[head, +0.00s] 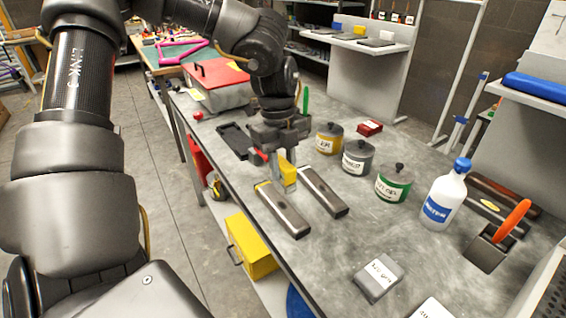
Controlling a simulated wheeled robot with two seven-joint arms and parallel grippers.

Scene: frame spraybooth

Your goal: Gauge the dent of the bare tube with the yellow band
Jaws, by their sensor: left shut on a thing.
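Two short bare metal tubes lie side by side on the grey bench below my left gripper: a left tube (283,212) and a right tube (323,192). A little yellow shows at the far end of the left tube; I cannot tell whether it is a full band. No dent can be made out. My left gripper (277,158) points down over the tubes' far ends, shut on a small yellow block-like tool (288,173). Whether the tool touches a tube is unclear. My right gripper is not in view.
Lidded yellow (328,141), grey (357,158) and green (393,183) pots stand right of the tubes. A white bottle (443,198) and an orange-handled tool (511,220) stand farther right. A small grey labelled block (378,278) lies nearer. A red-lidded box (217,82) stands at the far end.

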